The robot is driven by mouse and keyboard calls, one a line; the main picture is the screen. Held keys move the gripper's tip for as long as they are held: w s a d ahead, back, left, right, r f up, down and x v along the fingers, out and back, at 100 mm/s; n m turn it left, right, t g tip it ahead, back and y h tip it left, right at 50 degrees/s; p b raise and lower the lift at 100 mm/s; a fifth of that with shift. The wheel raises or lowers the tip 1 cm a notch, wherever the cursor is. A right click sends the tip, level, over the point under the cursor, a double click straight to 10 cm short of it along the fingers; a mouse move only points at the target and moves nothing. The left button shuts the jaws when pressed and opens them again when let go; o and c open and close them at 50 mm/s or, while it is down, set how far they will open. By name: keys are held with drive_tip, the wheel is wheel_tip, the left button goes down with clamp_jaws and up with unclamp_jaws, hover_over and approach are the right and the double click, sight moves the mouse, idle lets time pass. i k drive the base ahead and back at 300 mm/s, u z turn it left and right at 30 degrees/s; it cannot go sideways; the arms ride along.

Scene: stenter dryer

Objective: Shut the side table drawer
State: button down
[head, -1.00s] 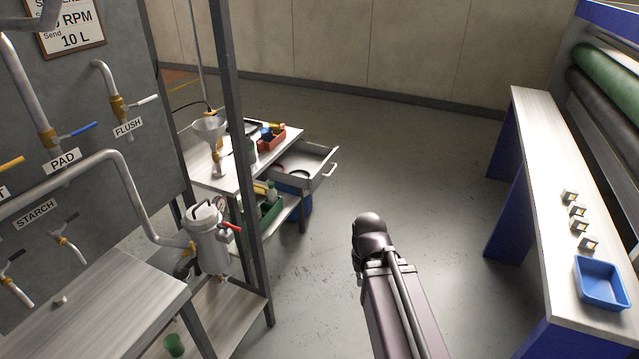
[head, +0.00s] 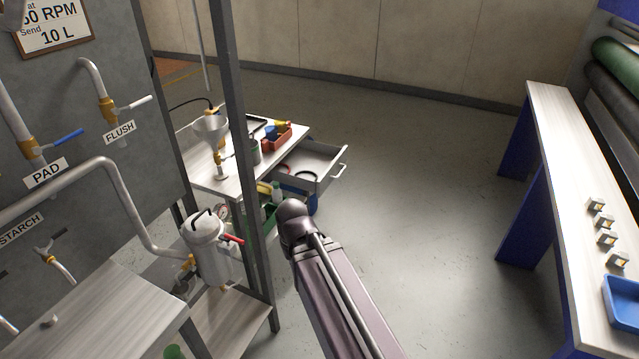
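The side table (head: 205,170) stands left of centre behind a dark upright post. Its grey drawer (head: 322,182) is pulled out to the right, open, with a light bar handle (head: 339,171) on its front.
The dark post (head: 241,150) and a filter housing (head: 207,245) stand at the left. A red bin (head: 277,140) and a funnel (head: 211,125) are on the tabletop. A long bench (head: 565,170) runs along the right. The floor right of the drawer is clear.

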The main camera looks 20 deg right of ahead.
sight(325, 161)
drive_tip(key=u, duration=0.05)
drive_tip(key=i, duration=1.25)
drive_tip(key=z, duration=0.5)
